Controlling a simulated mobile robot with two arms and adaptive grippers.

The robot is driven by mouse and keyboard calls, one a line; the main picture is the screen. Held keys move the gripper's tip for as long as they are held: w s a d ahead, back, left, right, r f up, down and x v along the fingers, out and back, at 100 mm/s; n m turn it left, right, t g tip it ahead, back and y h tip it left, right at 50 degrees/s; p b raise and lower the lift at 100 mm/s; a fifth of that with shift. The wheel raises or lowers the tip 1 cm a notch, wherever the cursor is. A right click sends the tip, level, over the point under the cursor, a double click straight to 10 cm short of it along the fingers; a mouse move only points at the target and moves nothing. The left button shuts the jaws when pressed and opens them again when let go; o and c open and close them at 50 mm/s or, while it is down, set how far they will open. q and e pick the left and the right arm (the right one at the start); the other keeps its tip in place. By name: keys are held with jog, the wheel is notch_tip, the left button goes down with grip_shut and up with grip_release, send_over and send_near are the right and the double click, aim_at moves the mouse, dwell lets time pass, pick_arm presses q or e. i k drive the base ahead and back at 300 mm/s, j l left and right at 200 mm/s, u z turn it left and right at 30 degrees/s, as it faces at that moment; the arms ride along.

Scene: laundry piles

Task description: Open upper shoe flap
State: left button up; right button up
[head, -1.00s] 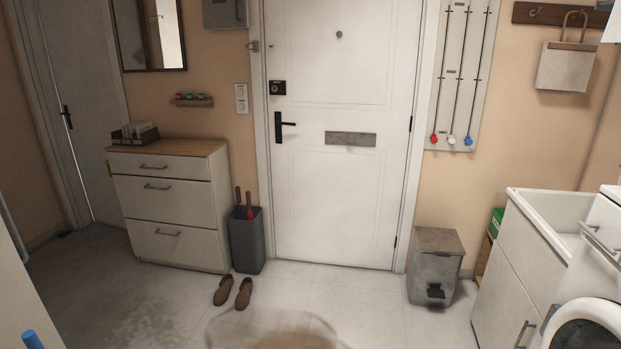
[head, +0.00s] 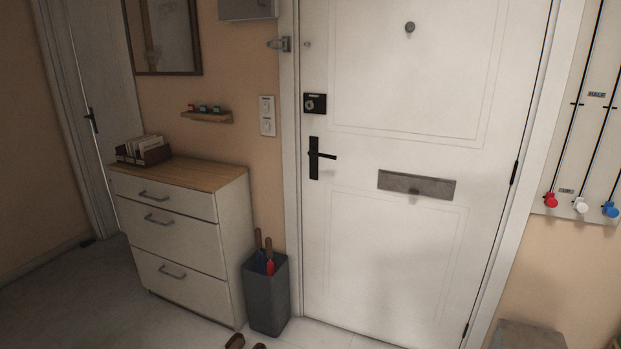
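A white shoe cabinet with a wooden top (head: 200,174) stands against the wall at the left of the head view. Its front has a shallow top drawer (head: 190,201), a taller upper flap (head: 185,240) below it and a lower flap (head: 190,295) at the bottom. Each front has a grey bar handle; the upper flap's handle (head: 158,220) sits near its top edge. All three fronts look closed. Neither of my grippers is in view.
A grey umbrella bin (head: 267,300) stands right beside the cabinet, with brown shoes (head: 236,342) at the bottom edge. The white front door (head: 400,260) is closed. A letter box (head: 144,151) sits on the cabinet.

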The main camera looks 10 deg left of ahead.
aim_at(193, 243)
jog(key=i+j+u, duration=0.2)
jog(key=i+u, duration=0.15)
jog(key=u, duration=0.15)
jog(key=i+j+u, duration=0.1)
jog(key=i+u, duration=0.65)
jog(key=u, duration=0.2)
jog(key=i+l+u, duration=0.2)
jog(key=u, duration=0.25)
jog(key=i, duration=0.15)
